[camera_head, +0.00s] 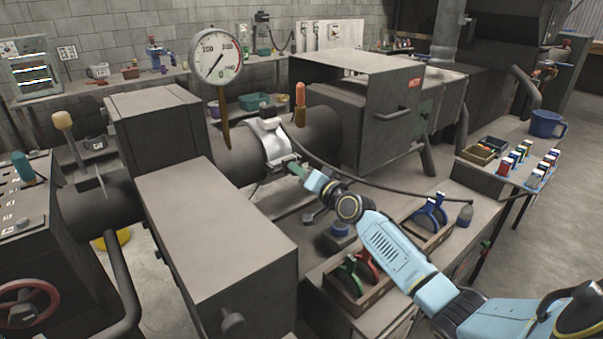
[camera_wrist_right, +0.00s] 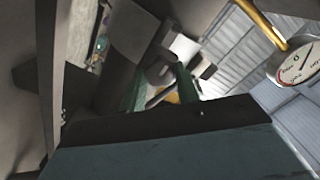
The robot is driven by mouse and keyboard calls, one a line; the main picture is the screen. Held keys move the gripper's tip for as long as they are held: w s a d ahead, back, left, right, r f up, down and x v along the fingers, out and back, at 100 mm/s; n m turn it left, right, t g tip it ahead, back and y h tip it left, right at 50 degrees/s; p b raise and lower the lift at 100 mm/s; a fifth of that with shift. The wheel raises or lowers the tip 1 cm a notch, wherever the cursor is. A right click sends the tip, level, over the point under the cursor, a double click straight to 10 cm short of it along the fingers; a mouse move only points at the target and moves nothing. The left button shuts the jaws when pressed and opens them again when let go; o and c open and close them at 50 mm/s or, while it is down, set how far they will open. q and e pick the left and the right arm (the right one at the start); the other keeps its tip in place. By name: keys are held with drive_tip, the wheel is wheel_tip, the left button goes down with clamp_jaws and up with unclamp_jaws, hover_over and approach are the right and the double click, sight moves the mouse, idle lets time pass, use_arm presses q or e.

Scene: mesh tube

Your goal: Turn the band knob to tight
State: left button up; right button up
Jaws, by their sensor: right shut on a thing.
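The silver band (camera_head: 272,142) wraps around the dark horizontal tube (camera_head: 235,163), below the round gauge (camera_head: 215,56). My right gripper (camera_head: 295,168) reaches in from the lower right and is at the small dark knob part on the band's near side. Its green fingers are shut on that knob, which they mostly hide. In the right wrist view, my right gripper's fingers (camera_wrist_right: 160,90) stand on either side of grey parts. The knob's setting cannot be read. My left gripper is not in view.
A grey box housing (camera_head: 215,220) stands left of the band, and a large hooded box (camera_head: 365,130) stands right behind it. A dark cable (camera_head: 385,186) runs close behind my right arm. A wooden tray (camera_head: 345,290) with coloured clamps lies below it.

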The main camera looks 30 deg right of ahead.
drive_tip(key=o, duration=1)
drive_tip(key=shift+c, duration=0.2)
drive_tip(key=s+d, duration=0.1)
drive_tip(key=s, duration=1.2)
drive_tip(key=shift+s+p, duration=0.2)
drive_tip(key=shift+p, duration=0.15)
